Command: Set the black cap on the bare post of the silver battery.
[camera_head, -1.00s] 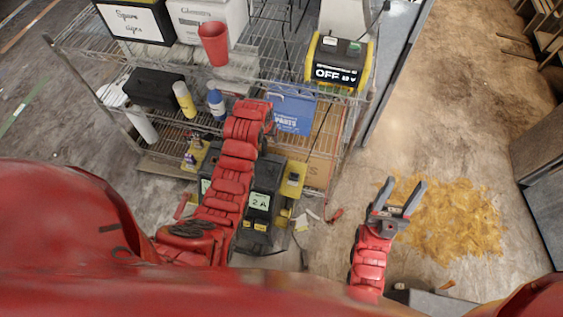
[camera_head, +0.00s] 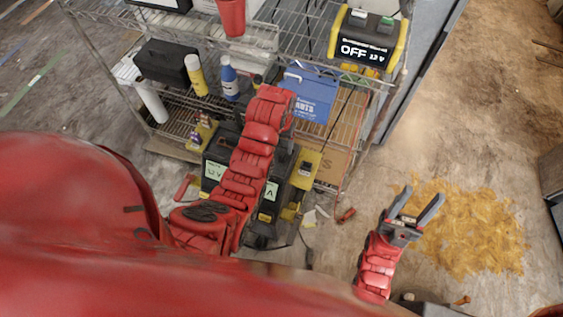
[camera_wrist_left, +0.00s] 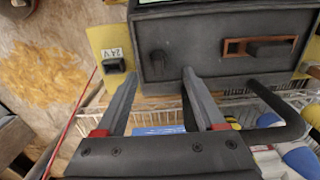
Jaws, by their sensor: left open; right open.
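My left gripper (camera_wrist_left: 158,76) is open and empty in the left wrist view, its fingertips close to a dark grey box (camera_wrist_left: 210,72). A short black round piece (camera_wrist_left: 157,62) on the box face shows between the fingertips; I cannot tell if it is a cap or a post. A brown-framed black piece (camera_wrist_left: 265,48) is to its right. Another black piece (camera_wrist_left: 114,66) sits below a "24 V" label on a yellow plate. In the head view my left arm hides much of the dark batteries (camera_head: 214,172). I cannot pick out the silver battery for certain. My right gripper (camera_head: 422,196) is open and empty.
A wire shelf rack (camera_head: 290,45) stands ahead, holding a yellow-black charger (camera_head: 363,45), a red cup (camera_head: 232,16), bottles and a blue box (camera_head: 308,95). A red-handled tool (camera_head: 346,215) lies on the floor. Open floor with a yellow-brown patch (camera_head: 470,225) lies right.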

